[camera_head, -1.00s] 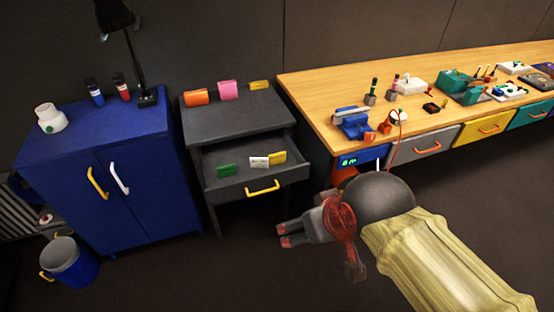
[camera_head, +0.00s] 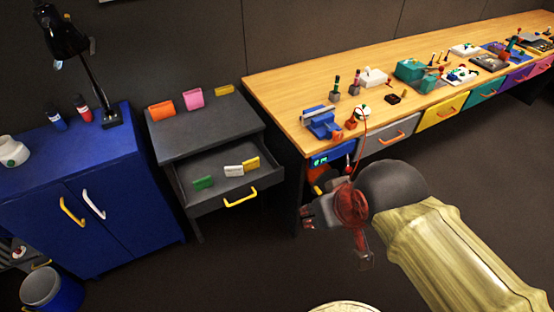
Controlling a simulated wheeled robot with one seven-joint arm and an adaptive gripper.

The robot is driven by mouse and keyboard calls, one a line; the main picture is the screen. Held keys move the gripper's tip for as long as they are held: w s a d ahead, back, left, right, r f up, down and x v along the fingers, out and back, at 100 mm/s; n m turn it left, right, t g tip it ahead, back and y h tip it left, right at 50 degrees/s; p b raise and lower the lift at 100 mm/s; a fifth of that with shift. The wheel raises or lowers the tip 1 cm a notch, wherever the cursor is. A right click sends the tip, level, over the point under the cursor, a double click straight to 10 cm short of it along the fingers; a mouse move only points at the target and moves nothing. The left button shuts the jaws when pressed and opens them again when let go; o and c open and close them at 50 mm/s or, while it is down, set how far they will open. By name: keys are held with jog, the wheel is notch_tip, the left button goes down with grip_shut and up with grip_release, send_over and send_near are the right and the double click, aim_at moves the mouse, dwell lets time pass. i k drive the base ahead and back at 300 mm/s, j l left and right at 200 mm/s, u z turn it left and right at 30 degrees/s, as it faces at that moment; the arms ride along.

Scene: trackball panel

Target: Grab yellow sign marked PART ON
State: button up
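Two small yellow signs show in the head view, their lettering too small to read. One yellow sign (camera_head: 223,90) stands on top of the dark grey drawer cabinet (camera_head: 205,127). The other yellow sign (camera_head: 251,163) stands in the cabinet's open drawer (camera_head: 214,187), at the right beside a white sign (camera_head: 233,170). I cannot tell which is marked PART ON. My gripper (camera_head: 306,217) is open and empty, pointing left. In the picture it is right of the drawer and below the workbench corner, apart from both signs.
A green sign (camera_head: 203,182) is also in the drawer. Orange (camera_head: 162,110) and pink (camera_head: 193,98) signs stand on the cabinet top. A blue cabinet (camera_head: 100,198) stands left, a wooden workbench (camera_head: 290,100) with several tools right. The floor before the drawer looks clear.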

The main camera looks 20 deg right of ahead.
aim_at(248, 165)
jog(key=i+j+z, duration=0.15)
jog(key=j+z, duration=0.25)
jog(key=i+j+z, duration=0.1)
jog(key=j+z, duration=1.1)
jog(key=j, duration=0.55)
jog(key=k+j+z, duration=0.1)
jog(key=j, duration=0.45)
jog(key=k+j, duration=0.15)
jog(key=j, duration=0.35)
jog(key=j+z, duration=0.1)
jog(key=j, duration=0.45)
jog(key=k+j, duration=0.2)
jog(key=j, duration=0.3)
jog(key=i+j+z, duration=0.05)
